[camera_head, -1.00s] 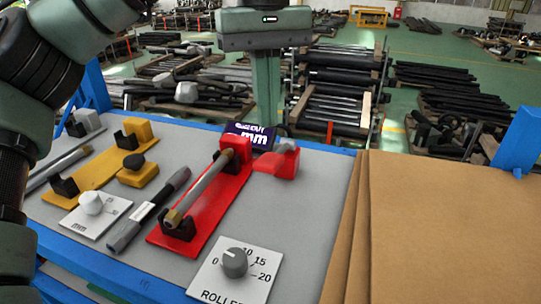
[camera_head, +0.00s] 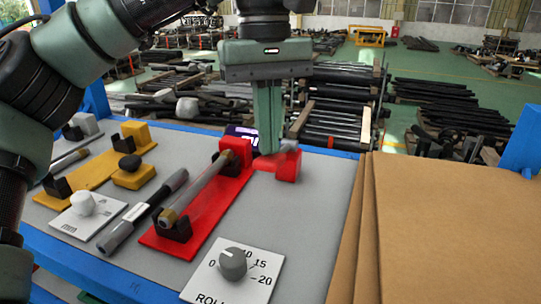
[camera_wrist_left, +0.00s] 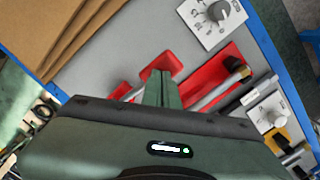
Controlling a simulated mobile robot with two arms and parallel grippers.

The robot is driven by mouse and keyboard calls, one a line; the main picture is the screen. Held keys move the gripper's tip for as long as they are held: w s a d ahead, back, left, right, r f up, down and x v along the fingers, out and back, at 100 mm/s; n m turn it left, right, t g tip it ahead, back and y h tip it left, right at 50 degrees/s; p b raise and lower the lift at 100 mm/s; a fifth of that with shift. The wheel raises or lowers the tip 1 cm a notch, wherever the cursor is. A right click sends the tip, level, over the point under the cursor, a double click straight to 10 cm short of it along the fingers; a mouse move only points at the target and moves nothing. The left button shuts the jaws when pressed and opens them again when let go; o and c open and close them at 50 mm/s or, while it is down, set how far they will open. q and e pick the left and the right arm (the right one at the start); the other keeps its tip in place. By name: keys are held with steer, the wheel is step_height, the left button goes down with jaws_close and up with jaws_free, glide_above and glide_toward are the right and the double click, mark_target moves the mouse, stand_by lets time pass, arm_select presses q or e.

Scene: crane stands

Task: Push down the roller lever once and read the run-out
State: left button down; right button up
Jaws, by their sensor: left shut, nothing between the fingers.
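The red stand (camera_head: 200,215) holds a grey shaft (camera_head: 205,186) with brass-coloured ends, lying in its supports. A red lever block (camera_head: 289,165) sits at the stand's far right end. My left gripper (camera_head: 268,151) is shut and empty, pointing down, its tips just left of this block; I cannot tell whether they touch. The wrist view also shows the left gripper (camera_wrist_left: 161,76) beside the red block (camera_wrist_left: 165,63). A dark display (camera_head: 240,132) behind is partly hidden by the gripper, and its reading cannot be made out. My right gripper is not in view.
A grey knob (camera_head: 232,263) on a white roller scale plate stands in front. A yellow stand (camera_head: 100,182), a dark handled tool (camera_head: 140,215) and a white knob (camera_head: 82,204) lie left. Brown cardboard sheets (camera_head: 460,230) cover the right. Bare grey table lies between.

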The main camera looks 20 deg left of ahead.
arm_select(q)
step_height(320, 180, down, 4)
steer(key=shift+r+b, duration=0.1)
steer(key=shift+b, duration=0.9)
steer(key=shift+r, duration=0.15)
steer(key=w+a+r+p, duration=0.2)
steer(key=r+p, duration=0.3)
steer(key=r, duration=0.3)
steer(key=shift+w+a+r, duration=0.2)
steer(key=shift+w+r, duration=0.15)
steer(key=shift+w, duration=0.2)
steer(key=shift+w, duration=0.1)
